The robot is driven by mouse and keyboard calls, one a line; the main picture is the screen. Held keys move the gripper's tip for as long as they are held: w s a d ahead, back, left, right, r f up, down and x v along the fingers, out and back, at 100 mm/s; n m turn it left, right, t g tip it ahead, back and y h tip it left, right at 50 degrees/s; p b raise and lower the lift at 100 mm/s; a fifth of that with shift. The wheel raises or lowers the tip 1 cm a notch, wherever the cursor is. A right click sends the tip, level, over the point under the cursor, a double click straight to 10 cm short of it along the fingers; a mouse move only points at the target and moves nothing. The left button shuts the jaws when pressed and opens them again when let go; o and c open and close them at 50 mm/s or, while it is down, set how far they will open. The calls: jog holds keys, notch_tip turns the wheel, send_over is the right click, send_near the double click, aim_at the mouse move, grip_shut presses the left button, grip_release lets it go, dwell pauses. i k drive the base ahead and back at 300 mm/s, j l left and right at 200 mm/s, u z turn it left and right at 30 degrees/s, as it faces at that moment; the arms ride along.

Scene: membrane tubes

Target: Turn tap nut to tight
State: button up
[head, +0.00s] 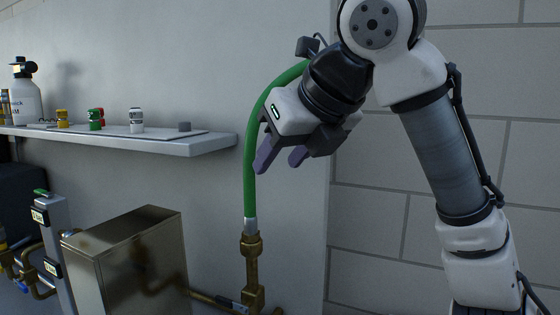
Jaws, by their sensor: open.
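A green hose (250,168) curves down the wall and ends in a grey sleeve above a brass fitting. The brass nut (251,243) sits at the top of that fitting, with a brass pipe body (252,276) below it. I cannot tell from this view whether the nut is tight. My gripper (279,166) is open, its two purple fingers pointing down. It appears empty, in front of or beside the hose and well above the nut.
A wall shelf (212,146) at left holds a white bottle (25,95) and several small coloured caps. A shiny metal box (128,262) stands left of the brass fitting. Brass pipes and a grey post (50,235) are at lower left. The block wall at right is bare.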

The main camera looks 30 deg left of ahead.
aim_at(254, 250)
jog(key=k, duration=1)
